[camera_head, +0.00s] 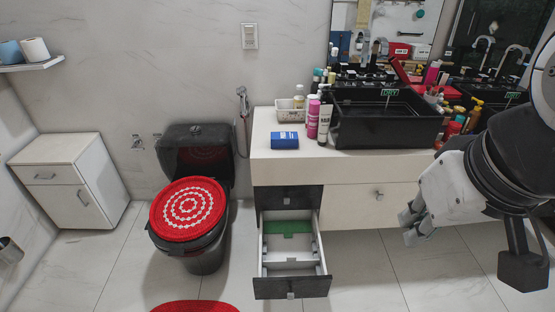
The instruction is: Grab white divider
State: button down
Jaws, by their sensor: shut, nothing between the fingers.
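The open drawer (291,288) is pulled out from the dark cabinet below the counter. Inside it, white divider pieces (291,265) run across the drawer; I cannot tell whether they are one part or several. A green item (287,228) lies across the back of the drawer. My gripper (409,226) is to the right of the drawer and well apart from it, in front of the white cabinet front. It is shut and holds nothing.
A black vessel sink (386,118) stands on the counter (264,141) with bottles and a blue box (285,140). A black toilet with a red cover (188,209) is left of the drawer. Tiled floor (365,278) is clear between drawer and gripper.

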aim_at(291, 262)
jog(key=i+j, duration=0.1)
jog(key=j, duration=0.25)
jog(key=i+j, duration=0.1)
jog(key=j, duration=0.3)
jog(key=i+j, duration=0.1)
jog(key=j, duration=0.25)
jog(key=i+j+z, duration=0.2)
jog(key=j, duration=0.45)
jog(key=j+z, duration=0.2)
jog(key=j, duration=0.5)
jog(key=i+j+z, duration=0.2)
jog(key=j, duration=0.5)
jog(key=k+z, duration=0.1)
jog(key=z, duration=0.9)
